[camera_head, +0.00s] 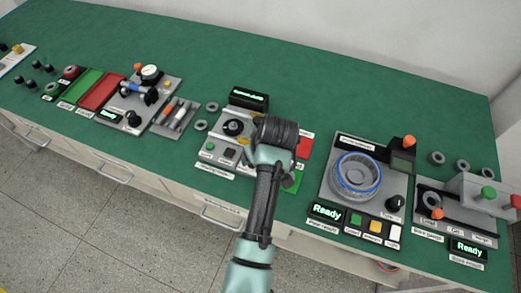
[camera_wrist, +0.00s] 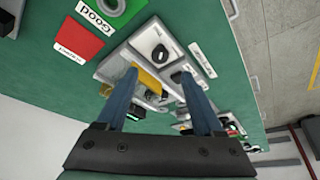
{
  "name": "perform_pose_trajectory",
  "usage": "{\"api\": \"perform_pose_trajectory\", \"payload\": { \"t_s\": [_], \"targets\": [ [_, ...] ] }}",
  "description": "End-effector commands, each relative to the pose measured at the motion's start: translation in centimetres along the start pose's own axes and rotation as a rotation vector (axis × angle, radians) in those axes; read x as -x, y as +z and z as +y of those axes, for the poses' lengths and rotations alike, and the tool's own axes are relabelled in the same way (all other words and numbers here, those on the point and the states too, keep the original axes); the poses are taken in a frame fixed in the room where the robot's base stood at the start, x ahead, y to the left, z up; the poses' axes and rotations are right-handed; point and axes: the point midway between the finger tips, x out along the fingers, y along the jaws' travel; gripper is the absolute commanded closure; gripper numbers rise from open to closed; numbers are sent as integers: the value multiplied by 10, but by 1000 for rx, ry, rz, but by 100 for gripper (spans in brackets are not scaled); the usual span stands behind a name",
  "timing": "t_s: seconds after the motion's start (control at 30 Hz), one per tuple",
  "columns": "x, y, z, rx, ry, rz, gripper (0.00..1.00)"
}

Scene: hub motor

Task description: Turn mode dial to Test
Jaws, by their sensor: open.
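The central grey station (camera_head: 205,160) has a round black dial (camera_head: 233,127) on its upper left, below a black display (camera_head: 248,98) with green text too small to read. Which dial the task calls the mode dial cannot be read from the labels. My gripper (camera_head: 275,133) is over the right part of this station, right of that dial, and hides some of it. In the wrist view my gripper (camera_wrist: 160,72) has two blue fingers spread apart with nothing held. A yellow part (camera_wrist: 146,79) and black knob-like parts show between and beyond the fingers.
A red tray (camera_head: 305,148) and a green tray (camera_head: 293,182) lie right of the central station. A station with a blue-rimmed ring (camera_head: 358,175) and another black dial (camera_head: 394,203) stands further right. Another station (camera_head: 152,92) stands left. Bare green table (camera_head: 330,95) lies behind.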

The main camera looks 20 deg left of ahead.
Motion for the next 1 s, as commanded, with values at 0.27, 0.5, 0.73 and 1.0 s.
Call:
{"api": "perform_pose_trajectory", "payload": {
  "t_s": [0.27, 0.5, 0.73, 1.0],
  "targets": [
    [42, 0, 0, 1, 0, 1, 31],
    [54, 0, 0, 0, -1, -1, 31],
    [54, 0, 0, 1, -1, -1, 31],
    [54, 0, 0, 1, -1, 0, 31]
  ]
}}
